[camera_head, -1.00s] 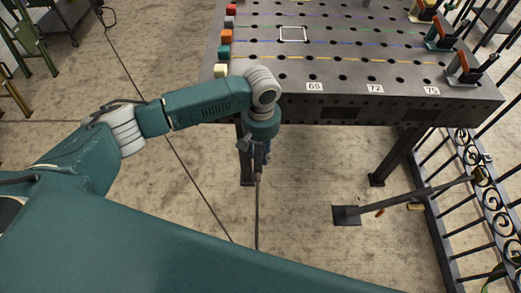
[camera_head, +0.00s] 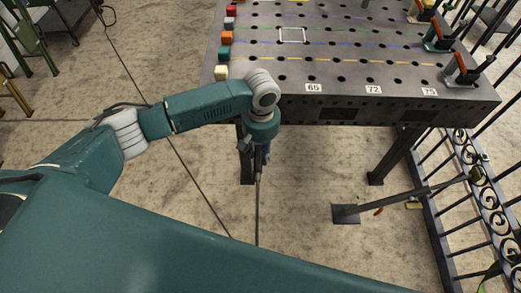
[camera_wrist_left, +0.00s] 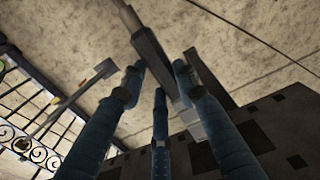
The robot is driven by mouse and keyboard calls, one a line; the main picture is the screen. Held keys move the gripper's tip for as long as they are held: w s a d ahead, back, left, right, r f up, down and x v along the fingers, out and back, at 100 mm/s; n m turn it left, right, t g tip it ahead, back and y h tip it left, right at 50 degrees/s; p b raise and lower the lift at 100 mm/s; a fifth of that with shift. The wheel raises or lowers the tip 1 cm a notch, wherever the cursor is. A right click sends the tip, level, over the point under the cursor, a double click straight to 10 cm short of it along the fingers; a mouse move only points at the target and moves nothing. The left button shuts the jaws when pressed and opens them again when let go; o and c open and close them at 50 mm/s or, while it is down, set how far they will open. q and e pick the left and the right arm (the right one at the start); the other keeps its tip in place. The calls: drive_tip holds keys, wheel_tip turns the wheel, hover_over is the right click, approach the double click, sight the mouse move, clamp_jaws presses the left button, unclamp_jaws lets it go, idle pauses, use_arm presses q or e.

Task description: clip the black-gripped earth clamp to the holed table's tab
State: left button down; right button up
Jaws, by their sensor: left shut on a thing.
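The holed table (camera_head: 345,105) stands ahead, a dark plate with rows of holes; its underside or side shows at lower right in the left wrist view (camera_wrist_left: 270,150). My left gripper (camera_head: 258,160) is below the table's near edge, toward its left end. In the left wrist view its blue fingers (camera_wrist_left: 158,85) are shut around the dark-gripped earth clamp (camera_wrist_left: 150,50). A thin dark cable-like length (camera_head: 257,215) hangs below the gripper. A small light grey piece (camera_wrist_left: 190,122) shows beyond the fingers; I cannot tell whether it is clamp jaw or tab. My right gripper is out of view.
Coloured blocks (camera_head: 225,52) line the table's left edge. Clamp-like tools (camera_head: 462,70) stand along its right side. A table leg (camera_head: 246,165) stands beside the gripper.

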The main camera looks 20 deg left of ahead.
use_arm(q)
drive_tip(key=shift+w, duration=0.1)
idle(0.5)
drive_tip(key=shift+w, duration=0.1)
drive_tip(key=shift+w+a, duration=0.2)
drive_tip(key=shift+w, duration=0.45)
drive_tip(key=shift+r+p, duration=0.1)
drive_tip(key=shift+p, duration=0.3)
drive_tip(key=shift+p, duration=0.35)
drive_tip(key=shift+w+a, duration=0.1)
drive_tip(key=shift+w, duration=0.3)
